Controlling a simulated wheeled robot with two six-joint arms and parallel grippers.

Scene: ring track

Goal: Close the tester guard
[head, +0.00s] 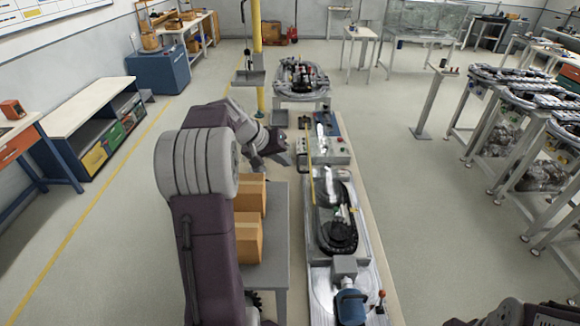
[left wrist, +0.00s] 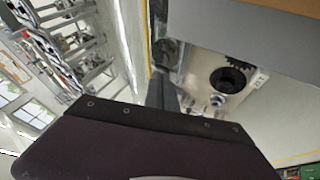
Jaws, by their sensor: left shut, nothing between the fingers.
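The tester appears to be the grey and blue unit (head: 336,146) with small knobs, at the far part of the long bench in the head view. A clear or silvery piece on it may be the guard, but it is too small to tell how far it stands open. My left gripper (head: 286,154) is shut and empty, just left of the tester and above the bench's left side. Whether it touches anything is unclear. In the left wrist view a dark link of mine fills the lower part and hides much. My right gripper is out of view; only part of that arm shows at bottom right.
The long bench (head: 377,225) carries a ring track (head: 338,232) and a blue motor-like unit (head: 350,306). Cardboard boxes (head: 249,238) stand on a grey side table (head: 279,270) beside my left arm. A yellow post (head: 257,60) stands beyond.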

